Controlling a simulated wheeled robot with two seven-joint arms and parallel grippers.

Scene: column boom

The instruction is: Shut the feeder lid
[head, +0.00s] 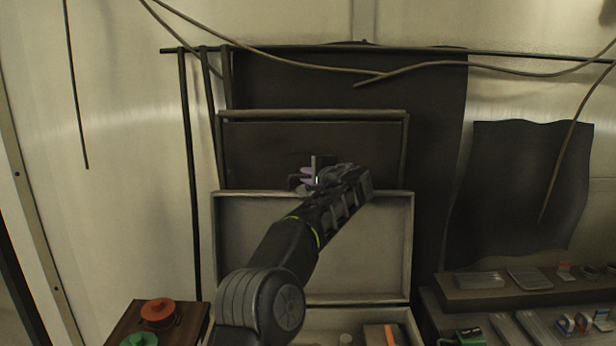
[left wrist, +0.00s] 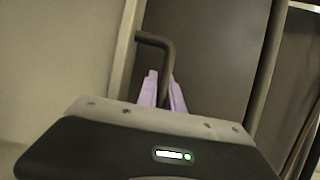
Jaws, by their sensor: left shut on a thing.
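The feeder lid (head: 255,245) looks like a pale grey panel with a raised rim. It stands open and upright behind the box (head: 310,320), whose inside shows at the bottom of the head view. A dark bent handle (left wrist: 157,38) shows in the left wrist view, near the panel's edge. My left gripper (head: 309,177), with purple fingertips, is at the lid's top edge. In the left wrist view the fingertips (left wrist: 165,92) are shut on the handle. My arm hides part of the lid's middle and lower left. My right gripper is not in view.
A dark framed panel (head: 265,150) stands behind the lid. Red (head: 158,312) and green (head: 139,340) round pieces sit on a brown board at lower left. A shelf (head: 470,297) with small items is at right. Cables hang above.

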